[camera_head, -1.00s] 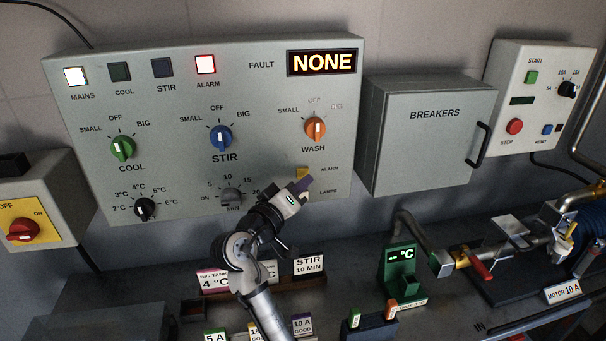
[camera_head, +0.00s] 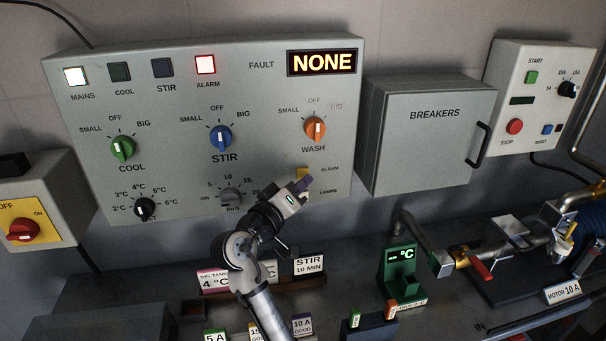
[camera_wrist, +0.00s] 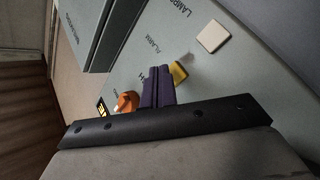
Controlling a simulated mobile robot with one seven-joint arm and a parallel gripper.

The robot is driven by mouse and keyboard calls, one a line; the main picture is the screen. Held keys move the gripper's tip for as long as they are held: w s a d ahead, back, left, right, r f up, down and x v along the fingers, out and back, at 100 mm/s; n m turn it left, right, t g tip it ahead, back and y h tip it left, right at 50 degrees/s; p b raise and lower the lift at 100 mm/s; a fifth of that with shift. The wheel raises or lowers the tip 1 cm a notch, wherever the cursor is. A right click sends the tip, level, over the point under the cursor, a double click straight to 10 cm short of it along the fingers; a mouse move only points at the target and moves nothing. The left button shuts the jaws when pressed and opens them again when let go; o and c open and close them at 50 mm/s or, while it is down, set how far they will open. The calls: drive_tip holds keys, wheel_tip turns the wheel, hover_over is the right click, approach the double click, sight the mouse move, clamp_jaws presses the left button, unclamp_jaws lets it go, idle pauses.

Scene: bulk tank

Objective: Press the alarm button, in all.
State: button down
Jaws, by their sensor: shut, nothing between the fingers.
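The yellow alarm button (camera_head: 302,173) is on the lower right of the grey control panel, left of its ALARM label. My gripper (camera_head: 303,184) is shut and empty, its purple fingers just below the button. In the wrist view the purple fingertips (camera_wrist: 159,72) are beside the yellow alarm button (camera_wrist: 179,72), which is partly hidden behind them. I cannot tell whether they touch. The red ALARM lamp (camera_head: 205,64) is lit, and the FAULT display (camera_head: 321,62) reads NONE.
A pale square button (camera_wrist: 213,37) by the LAMPS label is close to the alarm button. The orange WASH knob (camera_head: 315,129) is above my gripper. The breakers box (camera_head: 425,140) stands out to the right. Label cards and a green temperature display (camera_head: 400,262) are on the bench below.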

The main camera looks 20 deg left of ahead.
drive_tip(key=shift+w+a, duration=0.2)
drive_tip(key=shift+w, duration=0.1)
drive_tip(key=shift+w+a, duration=0.2)
drive_tip(key=shift+w, duration=0.15)
idle(0.7)
drive_tip(key=shift+s, duration=0.1)
drive_tip(key=shift+s+d, duration=0.45)
drive_tip(key=shift+s, duration=0.15)
drive_tip(key=s+d, duration=0.1)
drive_tip(key=s, duration=0.1)
drive_tip(key=s+d, duration=0.1)
drive_tip(key=s, duration=0.1)
drive_tip(key=shift+d, duration=0.4)
idle(0.8)
